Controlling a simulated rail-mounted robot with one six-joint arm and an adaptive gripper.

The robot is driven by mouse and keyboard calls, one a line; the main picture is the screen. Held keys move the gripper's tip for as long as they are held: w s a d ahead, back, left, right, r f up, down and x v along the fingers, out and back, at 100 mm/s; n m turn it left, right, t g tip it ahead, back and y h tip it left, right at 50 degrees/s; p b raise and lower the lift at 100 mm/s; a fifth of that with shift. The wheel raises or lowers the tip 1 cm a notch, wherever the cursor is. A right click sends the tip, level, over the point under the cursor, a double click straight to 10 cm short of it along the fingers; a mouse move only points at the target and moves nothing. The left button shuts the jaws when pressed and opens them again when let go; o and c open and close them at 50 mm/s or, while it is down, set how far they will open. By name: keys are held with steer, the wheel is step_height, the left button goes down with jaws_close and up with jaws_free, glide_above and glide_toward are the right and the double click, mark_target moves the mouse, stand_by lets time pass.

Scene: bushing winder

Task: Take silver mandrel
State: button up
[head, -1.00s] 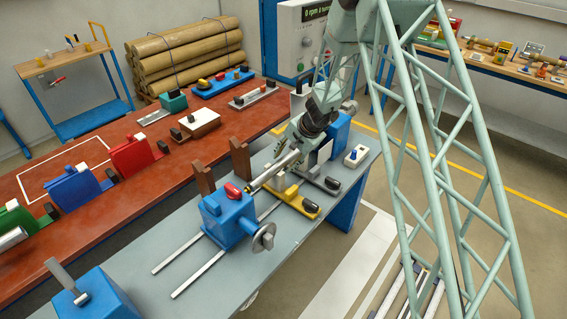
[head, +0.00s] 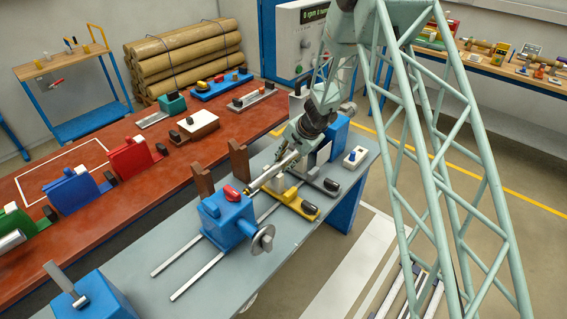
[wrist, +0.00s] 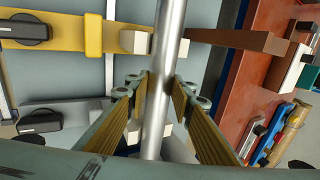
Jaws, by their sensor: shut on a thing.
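The silver mandrel (wrist: 168,35) is a plain bright rod running from top to bottom through the wrist view, slightly tilted. My gripper (wrist: 157,92) has its yellow-padded fingers on both sides of the rod, shut on it. In the head view the mandrel (head: 268,177) lies slanted above the grey bench, its lower left end near the blue tailstock (head: 227,217). My gripper (head: 287,162) is at its upper right part. The upper right end is hidden by my arm, and I cannot tell whether the lower end touches the tailstock.
A yellow support (wrist: 60,30) with a black handle and a grey support (wrist: 65,117) lie below the mandrel. Two brown posts (head: 240,160) stand along the bench's back side. A red table (head: 120,205) with coloured fixtures is behind. The grey bench's front left (head: 135,240) is mostly clear.

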mark_target(284, 161)
step_height(284, 161, up, 12)
steer(key=p, duration=0.7)
steer(key=s+d+b, duration=1)
steer(key=d+b, duration=0.4)
steer(key=shift+s+d+f, duration=0.15)
steer(key=shift+s+d, duration=0.05)
steer(key=shift+s, duration=0.2)
stand_by(0.3)
